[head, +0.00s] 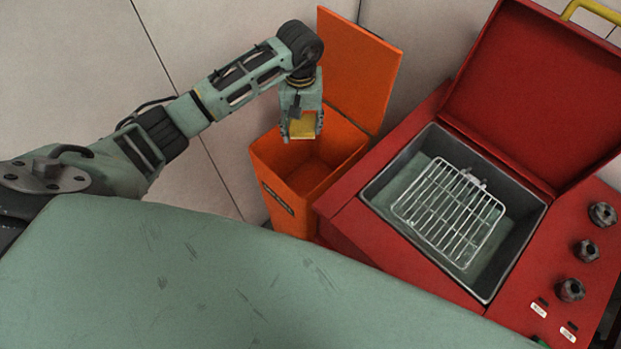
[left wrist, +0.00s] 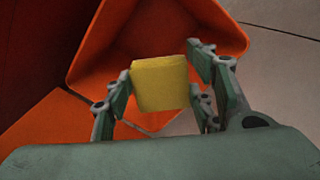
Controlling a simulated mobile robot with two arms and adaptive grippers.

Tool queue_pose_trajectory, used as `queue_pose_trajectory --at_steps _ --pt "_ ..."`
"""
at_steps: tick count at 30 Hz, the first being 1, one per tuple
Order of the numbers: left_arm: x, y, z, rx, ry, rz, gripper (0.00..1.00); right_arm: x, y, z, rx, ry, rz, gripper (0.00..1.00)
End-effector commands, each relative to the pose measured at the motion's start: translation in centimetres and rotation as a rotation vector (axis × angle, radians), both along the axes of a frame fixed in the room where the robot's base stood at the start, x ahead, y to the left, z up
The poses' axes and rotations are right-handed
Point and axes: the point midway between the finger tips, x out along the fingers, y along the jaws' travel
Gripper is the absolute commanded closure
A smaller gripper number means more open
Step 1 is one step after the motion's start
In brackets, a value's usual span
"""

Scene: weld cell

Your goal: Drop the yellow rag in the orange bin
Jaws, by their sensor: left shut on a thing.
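The yellow rag (head: 303,128) is a small folded block held by my left gripper (head: 302,122). The left wrist view also shows the rag (left wrist: 159,83) between the two fingers of the left gripper (left wrist: 163,95). The orange bin (head: 282,196) stands against the wall with its lid (head: 362,68) raised. In the head view the rag hangs over the bin's open mouth. In the left wrist view the bin (left wrist: 88,62) opens behind the rag. The bin's floor is partly hidden. My right gripper is not in view.
A red parts washer (head: 350,225) with an open lid (head: 540,85) stands right beside the bin. Its grey basin (head: 535,228) holds a wire rack (head: 450,210). Knobs (head: 586,250) are on its right side. Pale wall panels (head: 190,40) stand behind the bin.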

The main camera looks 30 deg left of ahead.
Motion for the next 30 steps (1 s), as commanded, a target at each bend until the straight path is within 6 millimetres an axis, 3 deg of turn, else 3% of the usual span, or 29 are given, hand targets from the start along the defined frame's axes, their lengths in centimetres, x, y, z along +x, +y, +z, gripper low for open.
queue_pose_trajectory --at_steps 6,15,16,21,23,30 --pt "0.03 -0.03 -1.55 0.000 -0.001 0.000 0.70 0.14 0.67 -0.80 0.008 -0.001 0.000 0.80" --pt "0.05 -0.01 -1.62 0.000 -0.001 0.000 0.70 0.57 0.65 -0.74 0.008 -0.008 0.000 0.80" --pt "0.05 -0.01 -1.62 0.000 -0.001 0.000 0.47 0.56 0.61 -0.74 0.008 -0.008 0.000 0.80" --pt "0.04 0.00 -1.61 0.000 -0.001 0.000 0.33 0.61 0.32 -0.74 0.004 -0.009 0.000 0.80" --pt "0.05 0.00 -1.61 0.000 -0.002 0.000 0.27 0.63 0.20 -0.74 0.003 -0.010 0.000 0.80" --pt "0.05 0.01 -1.61 0.000 -0.002 0.000 0.27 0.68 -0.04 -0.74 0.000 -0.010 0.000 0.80"
